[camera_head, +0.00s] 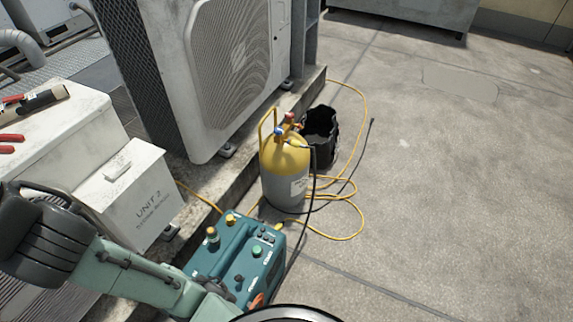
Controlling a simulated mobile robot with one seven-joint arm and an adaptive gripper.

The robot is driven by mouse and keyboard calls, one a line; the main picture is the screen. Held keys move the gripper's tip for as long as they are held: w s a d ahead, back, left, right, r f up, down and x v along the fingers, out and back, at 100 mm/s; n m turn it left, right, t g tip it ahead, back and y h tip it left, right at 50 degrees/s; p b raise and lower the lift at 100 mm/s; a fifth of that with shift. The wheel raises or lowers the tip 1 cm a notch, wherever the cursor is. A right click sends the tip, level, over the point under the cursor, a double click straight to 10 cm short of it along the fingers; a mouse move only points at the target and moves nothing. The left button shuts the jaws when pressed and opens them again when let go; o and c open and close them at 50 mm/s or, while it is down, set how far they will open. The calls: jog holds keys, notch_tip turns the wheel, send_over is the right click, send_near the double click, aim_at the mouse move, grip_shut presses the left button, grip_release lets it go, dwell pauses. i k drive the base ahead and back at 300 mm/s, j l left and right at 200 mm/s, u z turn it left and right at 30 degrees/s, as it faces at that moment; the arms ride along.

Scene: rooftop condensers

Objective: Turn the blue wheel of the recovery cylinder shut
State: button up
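The recovery cylinder (284,178) stands upright on the concrete floor near the middle of the view, with a yellow top and a grey lower body. Its small blue wheel (279,131) sits on top, beside a red wheel (289,117). A yellow handle frame rises at the left of the top. Whether the blue wheel is open or shut cannot be told. My arm comes in at the lower left, well apart from the cylinder. My gripper is not in view.
A teal recovery machine (237,262) stands in front of the cylinder. A black bucket (320,135) is behind it. Yellow and black hoses loop over the floor to the right. A condenser unit (225,70) and a white box (130,195) stand left. The right floor is clear.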

aim_at(278, 131)
jog(key=i+l+u, duration=0.25)
jog(key=i+l, duration=0.95)
